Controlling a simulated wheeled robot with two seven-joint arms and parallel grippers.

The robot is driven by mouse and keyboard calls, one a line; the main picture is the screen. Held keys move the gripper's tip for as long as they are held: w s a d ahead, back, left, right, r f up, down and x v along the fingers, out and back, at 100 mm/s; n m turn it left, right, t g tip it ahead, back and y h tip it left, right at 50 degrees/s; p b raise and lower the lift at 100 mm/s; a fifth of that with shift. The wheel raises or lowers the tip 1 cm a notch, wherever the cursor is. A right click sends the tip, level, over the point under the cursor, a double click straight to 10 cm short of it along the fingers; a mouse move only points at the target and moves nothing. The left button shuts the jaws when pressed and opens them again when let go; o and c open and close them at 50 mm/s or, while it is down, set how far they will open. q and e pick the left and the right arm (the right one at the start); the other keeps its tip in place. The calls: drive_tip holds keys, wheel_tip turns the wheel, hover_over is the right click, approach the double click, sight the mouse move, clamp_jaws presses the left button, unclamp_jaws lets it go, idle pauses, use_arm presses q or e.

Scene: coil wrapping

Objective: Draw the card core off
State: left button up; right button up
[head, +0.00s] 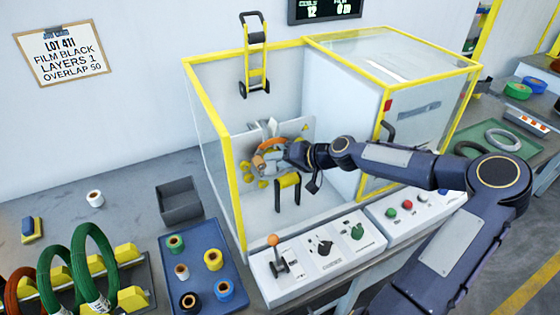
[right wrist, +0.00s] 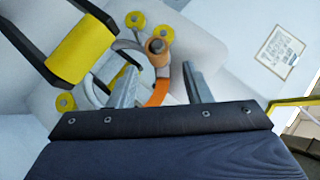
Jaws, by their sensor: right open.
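The card core (head: 258,162) is a small brown cylinder on the wrapping machine's ring (head: 268,172), inside the yellow-framed guard. In the right wrist view the core (right wrist: 156,48) shows end-on, upper middle, with an orange band (right wrist: 158,92) below it. My right gripper (head: 288,152) reaches into the guard from the right, close to the ring. In the right wrist view my right gripper (right wrist: 158,68) is open, its two fingers apart with the core showing beyond and between their tips. I cannot tell whether either finger touches it. My left gripper is not in view.
The yellow-framed guard (head: 222,150) surrounds the ring, with a yellow roller (head: 288,181) close below my gripper. A control panel (head: 318,248) stands in front. A blue tray (head: 205,270) of film rolls, a grey bin (head: 180,203) and green coils (head: 95,255) lie left.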

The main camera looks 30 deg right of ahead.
sight(261, 161)
drive_tip(key=p+x, duration=0.1)
drive_tip(key=x, duration=0.6)
drive_tip(key=shift+w+a+f, duration=0.1)
drive_tip(key=shift+f, duration=0.05)
clamp_jaws()
idle(0.3)
